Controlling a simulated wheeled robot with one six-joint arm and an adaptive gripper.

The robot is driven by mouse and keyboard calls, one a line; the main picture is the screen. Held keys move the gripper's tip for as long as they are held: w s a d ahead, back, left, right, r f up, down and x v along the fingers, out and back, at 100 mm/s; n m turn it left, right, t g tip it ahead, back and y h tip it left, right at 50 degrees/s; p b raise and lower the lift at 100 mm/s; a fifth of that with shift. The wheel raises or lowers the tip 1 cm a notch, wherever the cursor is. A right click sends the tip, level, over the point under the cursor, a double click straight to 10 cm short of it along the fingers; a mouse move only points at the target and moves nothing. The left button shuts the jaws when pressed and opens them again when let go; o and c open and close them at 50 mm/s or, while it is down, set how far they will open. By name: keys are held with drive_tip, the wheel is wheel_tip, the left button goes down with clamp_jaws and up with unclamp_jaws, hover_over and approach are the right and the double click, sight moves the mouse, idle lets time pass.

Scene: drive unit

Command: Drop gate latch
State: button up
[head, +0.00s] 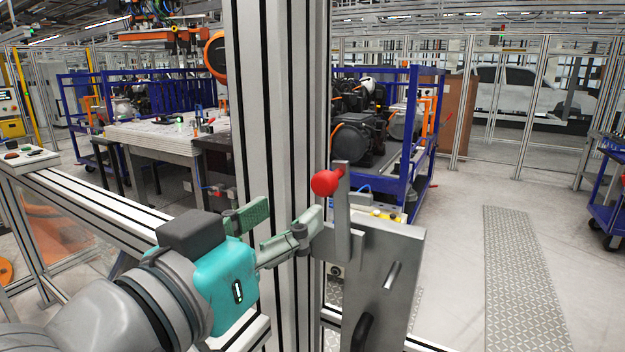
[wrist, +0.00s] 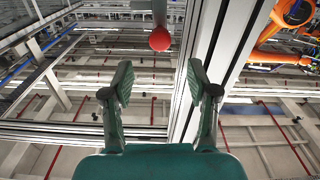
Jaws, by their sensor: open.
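The gate latch is an upright grey metal lever (head: 341,205) with a red ball knob (head: 326,183) on its side. It stands at the top of a grey metal gate plate (head: 385,262), beside the aluminium post. My gripper (head: 290,213) is open and empty, to the left of the knob and slightly below it, apart from it. In the wrist view the red knob (wrist: 160,39) shows beyond the open fingertips (wrist: 160,82), near the top centre between them, with part of the lever above it. Nothing is between the fingers.
The tall aluminium post (head: 280,110) stands close behind my gripper. A horizontal rail (head: 100,205) runs to the left. The plate carries a dark handle (head: 361,334) and a short metal pin (head: 392,275). Clear floor (head: 460,240) lies to the right.

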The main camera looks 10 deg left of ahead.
sight(320, 185)
drive_tip(key=x, duration=1)
drive_tip(key=shift+w+r, duration=0.15)
drive_tip(key=shift+w, duration=0.05)
clamp_jaws()
